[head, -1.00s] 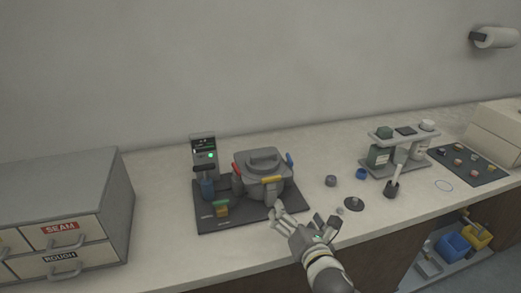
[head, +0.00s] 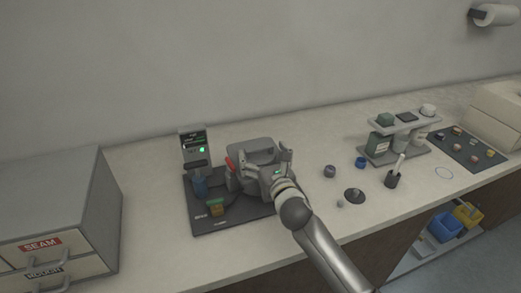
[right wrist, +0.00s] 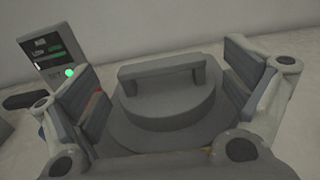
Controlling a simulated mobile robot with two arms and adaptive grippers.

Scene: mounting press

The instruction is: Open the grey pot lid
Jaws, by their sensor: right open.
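The grey pot lid (right wrist: 175,100) is round with a raised bar handle (right wrist: 162,70), and it lies on the grey pot in the right wrist view. In the head view the pot (head: 252,152) stands on a dark mat (head: 230,222), partly hidden by my right gripper. My right gripper (head: 265,160) is open over the pot. In the right wrist view its two fingers (right wrist: 165,85) stand apart on either side of the lid's handle, with nothing between them touching. A red clip (head: 229,163) shows at the pot's left side. My left gripper is not in view.
A control box (head: 195,148) with a green light stands behind left of the pot. Drawers (head: 60,220) stand left; a small shelf (head: 400,140) and loose parts lie right.

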